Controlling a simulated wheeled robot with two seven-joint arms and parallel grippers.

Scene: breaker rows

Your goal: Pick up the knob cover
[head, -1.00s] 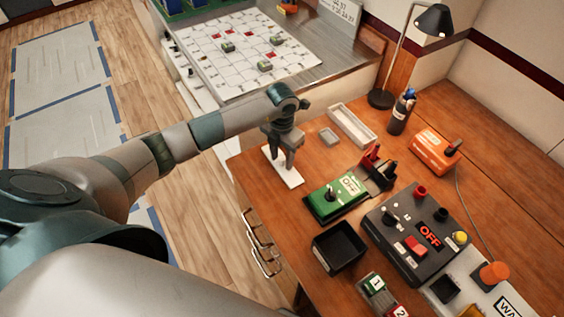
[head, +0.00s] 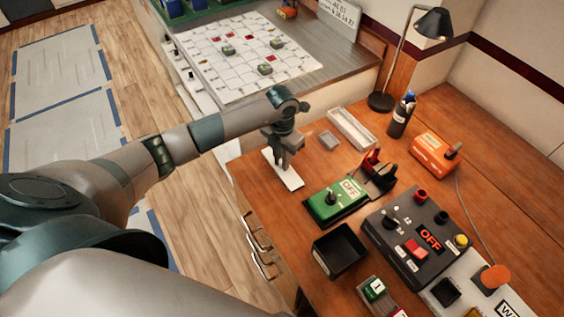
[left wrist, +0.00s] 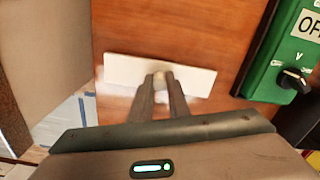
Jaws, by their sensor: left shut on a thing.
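My left gripper (head: 284,160) is over the white plate (head: 293,182) near the left edge of the wooden desk. In the left wrist view its two fingers (left wrist: 162,84) are close together, shut on a small pale piece, which I take to be the knob cover (left wrist: 162,75). Only a little of the piece shows between the fingertips. The white plate (left wrist: 197,82) is behind the fingertips there. I cannot tell whether the piece still touches the plate. In the head view the fingers hide the piece. My right gripper is not in view.
A green OFF box (head: 325,203) with a black knob stands right of the plate. A black open bin (head: 341,251), a dark control panel (head: 398,235), a grey tray (head: 352,128) and an orange box (head: 432,152) are also on the desk. A lamp (head: 381,100) stands at the back.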

